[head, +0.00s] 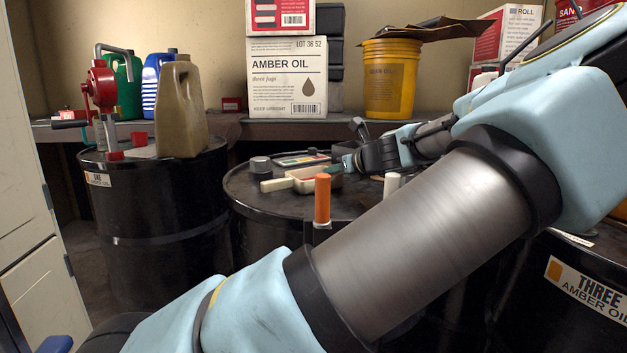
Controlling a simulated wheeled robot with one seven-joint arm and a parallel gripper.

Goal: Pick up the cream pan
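The cream pan (303,184) lies on top of the middle black drum (238,188), with its pale handle pointing left. My gripper (345,164) reaches in from the right, low over the drum top, with its fingertips close to the pan's right end. I cannot tell whether the fingers touch the pan. The gap between the fingers is too small to make out here. My forearm hides the right part of the drum top.
An orange cylinder (322,199) stands upright in front of the pan. A white cylinder (391,185) stands right of it, and a dark cap (260,165) is behind left. A tan jug (181,110) stands on the left drum. Boxes and a yellow bucket (390,78) line the back shelf.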

